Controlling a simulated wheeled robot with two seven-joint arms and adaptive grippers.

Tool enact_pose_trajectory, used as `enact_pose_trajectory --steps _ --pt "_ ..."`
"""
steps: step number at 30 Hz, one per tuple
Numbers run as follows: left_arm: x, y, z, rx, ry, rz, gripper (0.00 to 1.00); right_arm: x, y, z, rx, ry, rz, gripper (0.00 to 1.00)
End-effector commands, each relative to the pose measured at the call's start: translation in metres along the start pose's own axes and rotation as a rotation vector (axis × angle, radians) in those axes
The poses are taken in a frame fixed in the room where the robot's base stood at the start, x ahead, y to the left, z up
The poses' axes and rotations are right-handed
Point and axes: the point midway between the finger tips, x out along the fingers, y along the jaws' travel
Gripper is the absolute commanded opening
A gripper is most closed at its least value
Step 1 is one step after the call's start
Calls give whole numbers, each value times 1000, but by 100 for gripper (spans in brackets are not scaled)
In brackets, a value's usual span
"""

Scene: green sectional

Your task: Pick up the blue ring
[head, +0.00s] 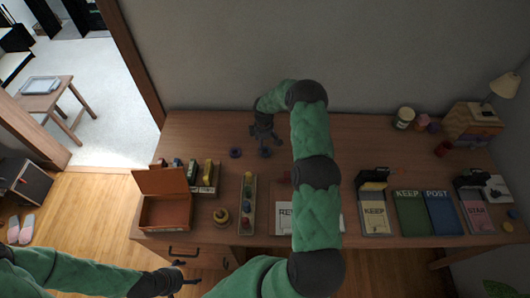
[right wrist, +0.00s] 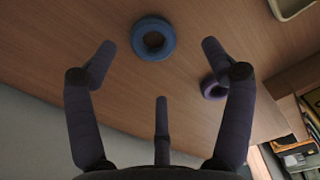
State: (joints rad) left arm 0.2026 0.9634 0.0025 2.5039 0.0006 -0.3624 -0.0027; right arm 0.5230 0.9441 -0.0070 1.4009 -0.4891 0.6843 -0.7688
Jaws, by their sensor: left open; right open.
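The blue ring (head: 266,152) lies flat on the wooden table, just in front of my right gripper (head: 264,139) in the head view. In the right wrist view the blue ring (right wrist: 138,40) is at the upper middle, ahead of and between the spread fingertips of my right gripper (right wrist: 158,52). The gripper is open and empty, and appears apart from the ring. A purple ring (head: 235,153) lies to the left of the blue one; it also shows beside the right finger in the right wrist view (right wrist: 207,92). My left gripper (head: 185,272) is open and empty, low in front of the table.
An open box (head: 165,213), an organizer (head: 206,189), a tray of small coloured objects (head: 248,225) and a ring stack (head: 220,217) stand at the left. Books (head: 410,215) and a lamp (head: 505,86) are at the right. The wall rises behind the table.

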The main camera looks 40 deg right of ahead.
Motion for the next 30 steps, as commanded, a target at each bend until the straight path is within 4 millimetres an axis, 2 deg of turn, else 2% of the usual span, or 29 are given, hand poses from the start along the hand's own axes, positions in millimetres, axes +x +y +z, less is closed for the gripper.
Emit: enact_pose_trajectory --steps 7,18,26,27,30 --pt "1 0 0 0 1 0 82 15 2 0 1 0 0 82" --pt "3 -1 0 0 0 0 82 56 8 -1 1 0 1 82" --pt "3 -1 0 0 1 0 82 58 8 -1 1 1 2 82" --pt "3 -1 0 0 0 0 82 58 8 -1 1 1 2 80" --pt "3 -1 0 0 0 0 82 58 8 -1 1 0 1 51"
